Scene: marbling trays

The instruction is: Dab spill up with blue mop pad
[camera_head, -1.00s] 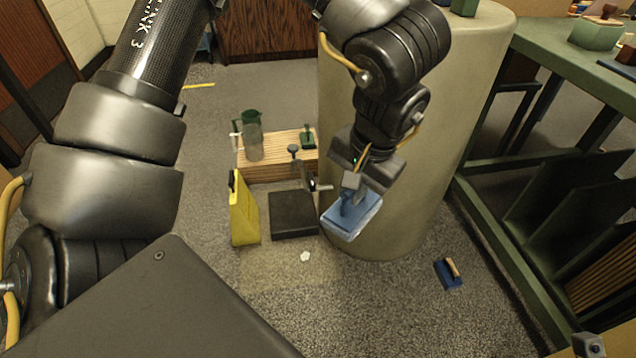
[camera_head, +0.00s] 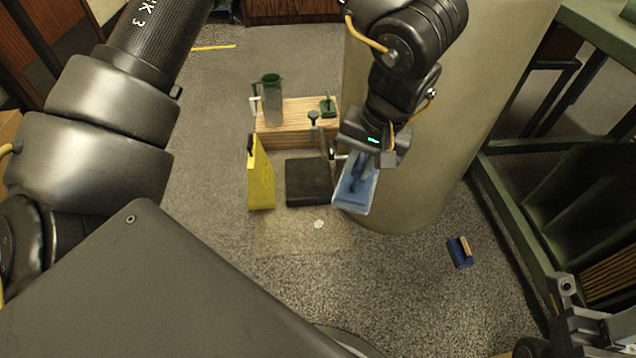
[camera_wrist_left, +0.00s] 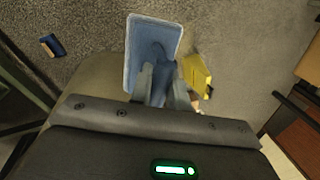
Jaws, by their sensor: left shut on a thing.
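The blue mop pad (camera_head: 355,190) is a flat block with a pale edge and a blue handle. My left gripper (camera_head: 372,160) is shut on its handle and holds it tilted, beside the column's left side. The left wrist view shows the pad (camera_wrist_left: 152,50) beyond the fingers (camera_wrist_left: 160,84). A pale tan patch, apparently the spill (camera_head: 285,238), lies on the grey floor, below and left of the pad in the head view. A small white spot (camera_head: 319,224) is on it. The pad looks apart from the patch. Part of my right gripper (camera_head: 578,325) shows at the bottom right, its jaws unclear.
A yellow wedge-shaped sign (camera_head: 261,180) and a dark flat block (camera_head: 308,182) stand just behind the patch. A thick beige column (camera_head: 450,120) is close right. A blue brush (camera_head: 460,252) lies on open floor.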

